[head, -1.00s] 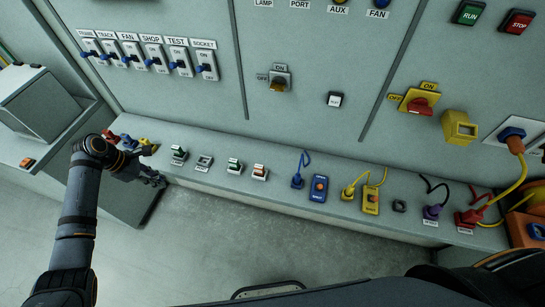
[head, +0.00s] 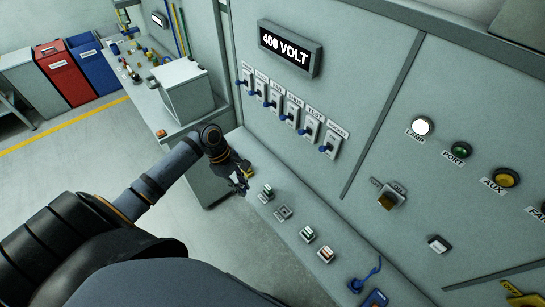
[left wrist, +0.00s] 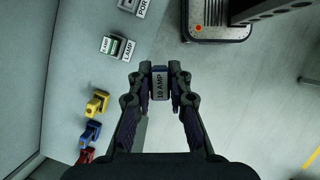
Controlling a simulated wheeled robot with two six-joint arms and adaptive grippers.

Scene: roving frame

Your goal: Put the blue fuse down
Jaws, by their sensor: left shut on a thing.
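My left gripper (head: 240,182) is beside the left end of the ledge in the head view. In the left wrist view, its fingers (left wrist: 160,88) are shut on a small fuse (left wrist: 159,83) with a grey label reading "10 AMP". The fuse's body colour is hard to make out between the dark fingers. It hangs over the grey floor, off the ledge's edge. In the head view the fingers hide most of the fuse. My right gripper is not in view.
The ledge (head: 300,222) carries several small holders, one a green-and-white LAMP piece (left wrist: 113,46). Yellow (left wrist: 97,103), blue (left wrist: 90,131) and red (left wrist: 85,156) pieces stand near its left end. A grey box (head: 187,90) stands on the neighbouring bench. Floor between is clear.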

